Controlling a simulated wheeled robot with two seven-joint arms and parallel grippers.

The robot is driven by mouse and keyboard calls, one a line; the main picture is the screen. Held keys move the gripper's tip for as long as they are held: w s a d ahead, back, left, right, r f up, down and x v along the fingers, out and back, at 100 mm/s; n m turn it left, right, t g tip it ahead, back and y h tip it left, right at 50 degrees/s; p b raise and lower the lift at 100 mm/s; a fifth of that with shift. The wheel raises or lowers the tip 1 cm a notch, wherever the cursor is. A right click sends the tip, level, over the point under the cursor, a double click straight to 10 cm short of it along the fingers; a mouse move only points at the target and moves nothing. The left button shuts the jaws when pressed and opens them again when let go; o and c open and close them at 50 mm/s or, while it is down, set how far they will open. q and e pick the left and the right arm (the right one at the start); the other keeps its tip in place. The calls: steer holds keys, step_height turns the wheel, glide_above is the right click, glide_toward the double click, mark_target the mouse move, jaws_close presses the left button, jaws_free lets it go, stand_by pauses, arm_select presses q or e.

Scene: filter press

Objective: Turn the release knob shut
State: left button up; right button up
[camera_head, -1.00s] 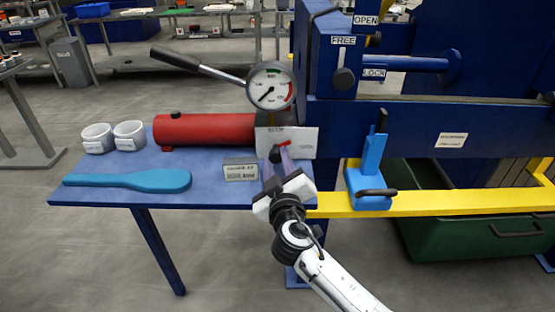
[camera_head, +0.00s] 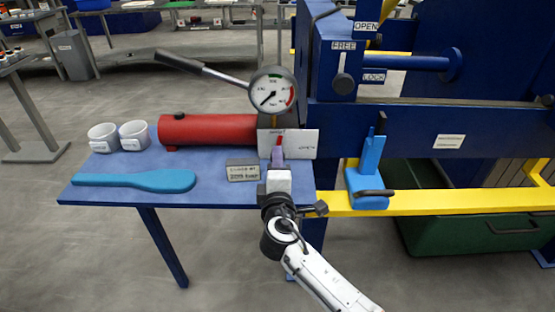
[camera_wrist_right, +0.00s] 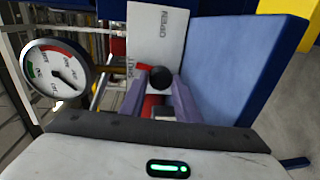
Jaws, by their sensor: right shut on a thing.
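The release knob, black with a red part, sits in front of a white plate (camera_head: 302,144) marked SHUT and OPEN. A little red of the release knob (camera_head: 277,139) shows above my right gripper in the head view. In the right wrist view, its round black part (camera_wrist_right: 160,77) lies between the purple fingers. My right gripper (camera_head: 277,156) is shut on the knob; the wrist view shows the fingers (camera_wrist_right: 158,90) on both sides of it. The fingers hide part of the knob. My left gripper is not in view.
The red cylinder (camera_head: 208,129) and pressure gauge (camera_head: 271,91) are beside the plate. The blue table (camera_head: 215,190) holds two white cups (camera_head: 118,136), a teal paddle (camera_head: 140,180) and a small sign (camera_head: 243,172). A light-blue block (camera_head: 368,180) stands right, by a yellow rail (camera_head: 455,201).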

steer(key=shift+n, duration=1)
steer(key=o, duration=0.8)
steer(key=shift+c, duration=0.2)
steer(key=shift+s+p, duration=0.1)
steer(key=shift+p, duration=0.2)
steer(key=s+r, duration=0.1)
steer(key=s, duration=0.9)
steer(key=shift+r, duration=0.1)
